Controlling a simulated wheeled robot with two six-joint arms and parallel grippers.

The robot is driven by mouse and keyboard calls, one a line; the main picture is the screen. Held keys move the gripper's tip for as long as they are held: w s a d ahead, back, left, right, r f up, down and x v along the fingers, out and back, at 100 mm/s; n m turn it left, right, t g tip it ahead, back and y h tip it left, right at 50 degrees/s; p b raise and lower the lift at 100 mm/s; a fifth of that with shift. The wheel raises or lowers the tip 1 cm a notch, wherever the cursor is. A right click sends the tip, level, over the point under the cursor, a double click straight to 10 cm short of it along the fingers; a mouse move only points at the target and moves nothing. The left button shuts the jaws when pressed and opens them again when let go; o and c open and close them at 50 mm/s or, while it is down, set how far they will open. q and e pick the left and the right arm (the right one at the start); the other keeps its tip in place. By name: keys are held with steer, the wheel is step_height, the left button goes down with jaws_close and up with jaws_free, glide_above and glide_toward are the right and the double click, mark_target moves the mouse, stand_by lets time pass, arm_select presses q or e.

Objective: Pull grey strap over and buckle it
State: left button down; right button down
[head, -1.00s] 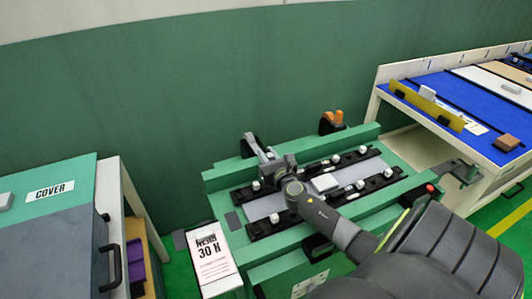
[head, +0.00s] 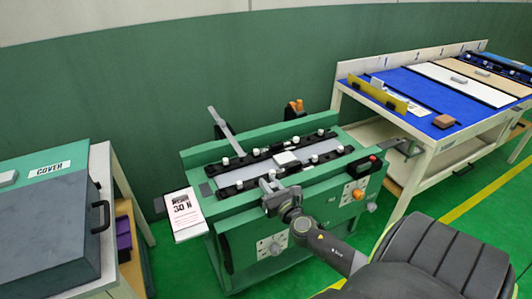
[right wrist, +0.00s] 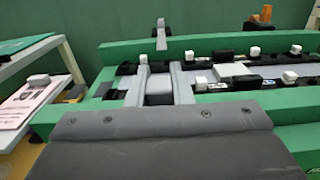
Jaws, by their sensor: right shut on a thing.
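The green fixture (head: 255,210) carries a grey plate between two black rails. The grey strap (head: 222,130) sticks up at its back edge, tilted, with its free end in the air. In the right wrist view the strap (right wrist: 161,38) stands upright beyond the back rail. My right gripper (head: 268,186) is at the fixture's front rail, apart from that raised strap. In the right wrist view its two grey fingers (right wrist: 160,86) are shut on a grey part, mostly hidden; I cannot tell what it is. I cannot make out a buckle. My left gripper is not in view.
White-topped clips (head: 321,132) line both rails, and a light block (head: 286,159) sits on the plate. A 30 N card (head: 182,208) is at the left end. A grey cover bench (head: 50,230) stands left, a blue-topped table (head: 405,82) right.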

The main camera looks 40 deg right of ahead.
steer(key=shift+s+a+f, duration=0.1)
steer(key=shift+s+a, duration=0.1)
steer(key=shift+s, duration=0.4)
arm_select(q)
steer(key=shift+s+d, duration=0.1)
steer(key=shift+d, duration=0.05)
arm_select(e)
steer(key=shift+s+f, duration=0.1)
steer(key=shift+f, duration=0.1)
steer(key=c, duration=1.5)
jaws_free()
steer(key=shift+s, duration=0.1)
steer(key=shift+o, duration=1.1)
steer(key=shift+s+r, duration=0.15)
steer(key=shift+r, duration=0.1)
arm_select(q)
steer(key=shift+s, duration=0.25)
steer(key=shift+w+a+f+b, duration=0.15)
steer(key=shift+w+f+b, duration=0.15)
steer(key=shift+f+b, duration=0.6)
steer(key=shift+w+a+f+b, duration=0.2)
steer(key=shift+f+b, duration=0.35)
steer(key=shift+b, duration=0.55)
arm_select(e)
steer(key=v, duration=1.7)
